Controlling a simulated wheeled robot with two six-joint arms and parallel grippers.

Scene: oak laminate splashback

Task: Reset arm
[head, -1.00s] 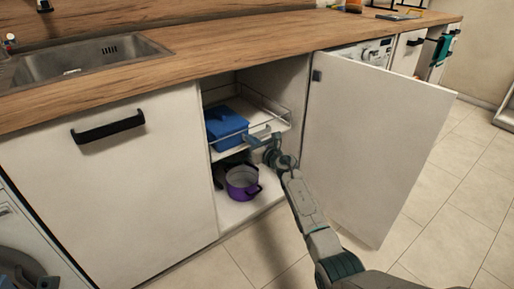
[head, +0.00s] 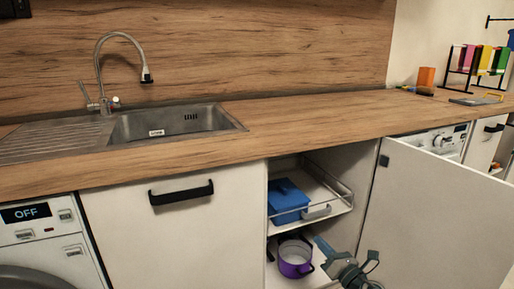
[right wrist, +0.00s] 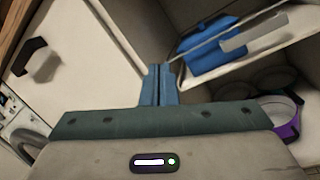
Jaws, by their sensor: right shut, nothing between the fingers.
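My right gripper (head: 322,243) is at the lower right of the head view, in front of the open cabinet, with the purple pot just to its left in the picture. In the right wrist view its blue fingers (right wrist: 159,84) are together with nothing between them. The open cabinet has a wire-railed shelf (head: 340,205) holding a blue lidded box (head: 288,203). A purple pot (head: 295,262) stands on the cabinet floor below. The box (right wrist: 208,45) and part of the pot (right wrist: 288,140) also show in the right wrist view. My left gripper is not in view.
The white cabinet door (head: 435,215) stands open to the right of my right arm. The wooden counter (head: 300,130) runs above, with a sink (head: 175,122) at the left. A washing machine (head: 40,240) is at the lower left.

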